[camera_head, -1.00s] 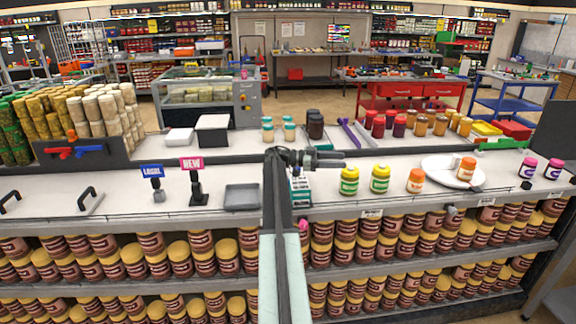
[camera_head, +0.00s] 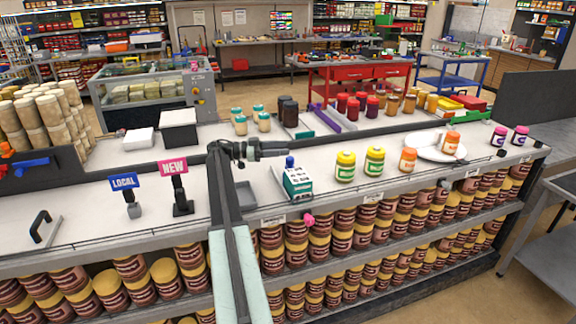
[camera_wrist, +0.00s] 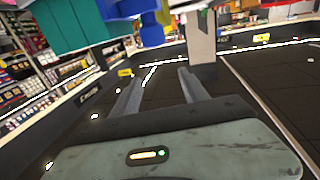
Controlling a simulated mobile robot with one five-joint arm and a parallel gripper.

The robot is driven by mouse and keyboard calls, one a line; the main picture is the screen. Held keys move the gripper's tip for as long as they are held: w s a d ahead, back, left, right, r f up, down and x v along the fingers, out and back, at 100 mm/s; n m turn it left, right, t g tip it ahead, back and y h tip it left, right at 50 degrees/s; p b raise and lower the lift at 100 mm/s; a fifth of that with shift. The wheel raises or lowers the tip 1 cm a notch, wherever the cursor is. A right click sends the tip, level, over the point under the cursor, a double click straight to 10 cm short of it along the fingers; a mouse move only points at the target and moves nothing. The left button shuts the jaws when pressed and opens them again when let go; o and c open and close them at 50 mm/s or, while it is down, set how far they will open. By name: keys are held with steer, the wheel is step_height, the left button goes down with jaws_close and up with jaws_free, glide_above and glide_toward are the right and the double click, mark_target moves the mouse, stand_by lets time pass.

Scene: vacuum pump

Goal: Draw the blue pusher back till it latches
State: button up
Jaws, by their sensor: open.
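The vacuum pump (camera_head: 298,183) is a small teal and white box on the front part of the white counter. The blue pusher (camera_head: 290,162) sticks up at its top. My gripper (camera_head: 282,149) is level, just above and beside the pusher in the head view; the gap in depth is hard to judge. In the wrist view its two fingers (camera_wrist: 158,82) are apart with nothing between them. A teal block with a blue part (camera_wrist: 150,30), seemingly the pump and pusher, shows beyond the fingers at the top, partly cut off.

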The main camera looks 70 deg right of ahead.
steer(key=f+b, duration=0.1)
steer(key=f, duration=0.1)
steer(key=w+f+b, duration=0.1)
steer(key=f+b, duration=0.1)
steer(key=shift+f, duration=0.2)
steer(key=shift+f+b, duration=0.45)
steer(key=shift+b, duration=0.05)
steer(key=shift+r, duration=0.1)
steer(key=x, duration=0.8)
steer(key=shift+a, duration=0.15)
jaws_close()
stand_by(0.5)
